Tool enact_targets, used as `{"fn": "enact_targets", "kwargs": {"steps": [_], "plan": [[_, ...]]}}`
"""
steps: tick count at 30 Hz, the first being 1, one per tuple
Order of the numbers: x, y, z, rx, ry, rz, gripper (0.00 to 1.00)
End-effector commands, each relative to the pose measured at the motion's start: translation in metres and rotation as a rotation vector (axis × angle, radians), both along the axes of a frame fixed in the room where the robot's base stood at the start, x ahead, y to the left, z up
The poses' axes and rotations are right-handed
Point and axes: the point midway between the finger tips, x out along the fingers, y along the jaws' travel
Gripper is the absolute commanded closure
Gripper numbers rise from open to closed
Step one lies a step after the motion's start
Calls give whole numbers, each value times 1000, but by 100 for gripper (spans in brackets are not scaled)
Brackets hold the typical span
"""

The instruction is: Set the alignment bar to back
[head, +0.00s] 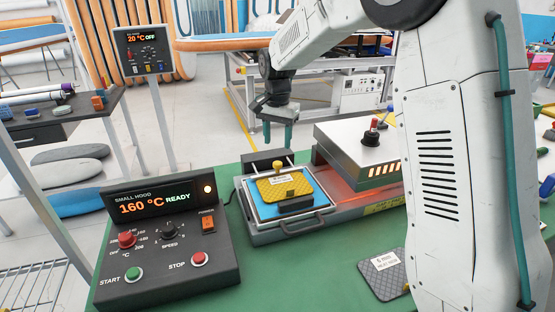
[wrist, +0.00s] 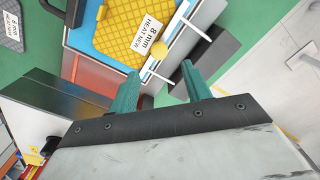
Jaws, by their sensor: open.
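The alignment bar looks like a thin silver bar with a yellow knob (head: 277,165), lying across the tray behind the yellow pad. The knob also shows in the wrist view (wrist: 146,46). The yellow pad (head: 283,186), labelled 8 mm, lies on a blue sheet in the grey tray (head: 263,235). My gripper (head: 278,138) is open and empty, pointing down above and behind the knob. In the wrist view its teal fingers (wrist: 160,76) are apart, and the knob shows beyond their tips, not between them.
A black block (head: 265,157) stands behind the tray near my fingers. A metal hood (head: 355,148) glows orange to the right. The control box (head: 165,245) at left reads 160 °C READY. A grey pad (head: 383,272) lies at front right.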

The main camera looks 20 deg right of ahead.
Motion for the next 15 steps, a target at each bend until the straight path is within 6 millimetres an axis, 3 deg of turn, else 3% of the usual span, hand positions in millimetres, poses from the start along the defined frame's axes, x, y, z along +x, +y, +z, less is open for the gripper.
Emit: {"fn": "enact_targets", "kwargs": {"steps": [9, 15], "plan": [[-2, 0, -48, -1, 5, -1, 52], [-1, 0, -70, -1, 2, 0, 52]]}}
